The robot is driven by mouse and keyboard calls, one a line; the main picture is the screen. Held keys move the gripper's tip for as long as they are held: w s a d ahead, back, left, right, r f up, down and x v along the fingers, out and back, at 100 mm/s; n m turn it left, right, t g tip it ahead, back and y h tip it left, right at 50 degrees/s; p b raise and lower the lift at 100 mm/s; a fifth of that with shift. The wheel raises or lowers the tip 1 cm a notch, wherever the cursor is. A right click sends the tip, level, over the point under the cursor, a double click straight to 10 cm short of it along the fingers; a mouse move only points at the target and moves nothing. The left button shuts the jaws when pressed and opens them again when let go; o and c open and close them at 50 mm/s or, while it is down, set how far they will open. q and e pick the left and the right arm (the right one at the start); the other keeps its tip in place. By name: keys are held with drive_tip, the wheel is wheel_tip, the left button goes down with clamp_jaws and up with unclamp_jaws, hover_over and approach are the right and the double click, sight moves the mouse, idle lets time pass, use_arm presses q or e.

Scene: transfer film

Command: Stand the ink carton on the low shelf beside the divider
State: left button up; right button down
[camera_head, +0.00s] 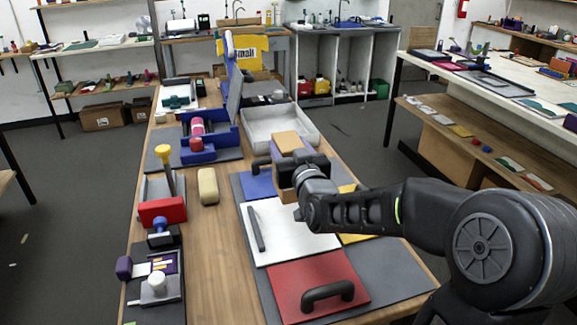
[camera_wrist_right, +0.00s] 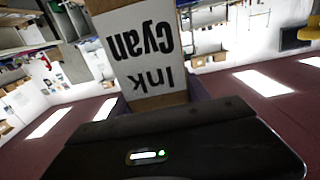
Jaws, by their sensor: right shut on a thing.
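The ink carton is a brown box with a white label reading "Ink cyan", upside down in the right wrist view (camera_wrist_right: 145,48). My right gripper (camera_head: 291,170) is shut on it. In the head view the brown carton (camera_head: 286,188) shows partly behind the dark gripper, over the workbench near the white panel. Its lower edge and whether it touches anything there are unclear. A low shelf (camera_head: 440,130) runs under the white table at the right and bears several small items. I cannot make out a divider for certain. My left gripper is not in view.
The wooden bench (camera_head: 225,240) holds a white panel (camera_head: 290,235), a red panel with a black handle (camera_head: 318,285), a grey tray (camera_head: 280,125), and blue and red tools along its left side. Dark floor lies between the bench and the right table.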

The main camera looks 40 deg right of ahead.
wheel_tip(320, 180, up, 2)
drive_tip(key=shift+r, duration=0.2)
idle(0.6)
